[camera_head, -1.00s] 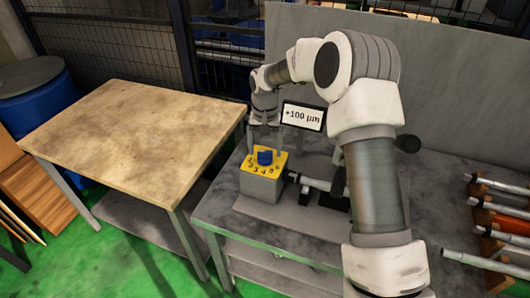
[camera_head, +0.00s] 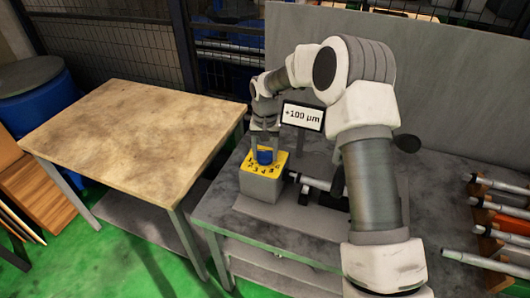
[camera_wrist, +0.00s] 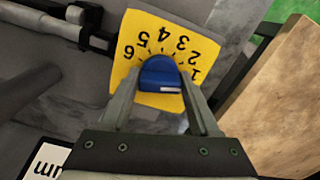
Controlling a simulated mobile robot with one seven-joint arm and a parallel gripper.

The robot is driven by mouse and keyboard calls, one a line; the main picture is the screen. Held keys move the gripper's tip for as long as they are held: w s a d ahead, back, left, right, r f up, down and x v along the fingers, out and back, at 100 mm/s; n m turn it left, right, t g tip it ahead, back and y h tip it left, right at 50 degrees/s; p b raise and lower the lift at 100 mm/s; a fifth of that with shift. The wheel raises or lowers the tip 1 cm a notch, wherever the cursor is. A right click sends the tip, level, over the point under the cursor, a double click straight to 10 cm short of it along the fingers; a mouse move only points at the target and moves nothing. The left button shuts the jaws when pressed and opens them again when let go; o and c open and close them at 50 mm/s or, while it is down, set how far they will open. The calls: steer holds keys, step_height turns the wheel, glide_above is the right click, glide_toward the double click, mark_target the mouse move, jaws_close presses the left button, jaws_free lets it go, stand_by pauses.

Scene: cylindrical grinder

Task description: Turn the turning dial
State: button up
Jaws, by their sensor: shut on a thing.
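The turning dial is a blue knob (camera_head: 264,156) on a yellow numbered plate (camera_head: 281,160) on top of a grey box (camera_head: 261,186). In the wrist view, the blue knob (camera_wrist: 160,74) sits between my two fingers, with the numbers 1 to 6 in an arc around it on the yellow plate (camera_wrist: 128,55).
A display reading "+100 µm" (camera_head: 303,116) stands behind the box. A shaft assembly (camera_head: 318,184) lies right of it. Several metal rods rest in a rack (camera_head: 484,231) at the far right. A wooden-topped table (camera_head: 130,135) stands to the left.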

mark_target(265, 151)
steer(key=shift+n, duration=2.8)
steer(key=o, duration=1.3)
steer(key=shift+b, duration=0.3)
steer(key=shift+r, duration=8.75)
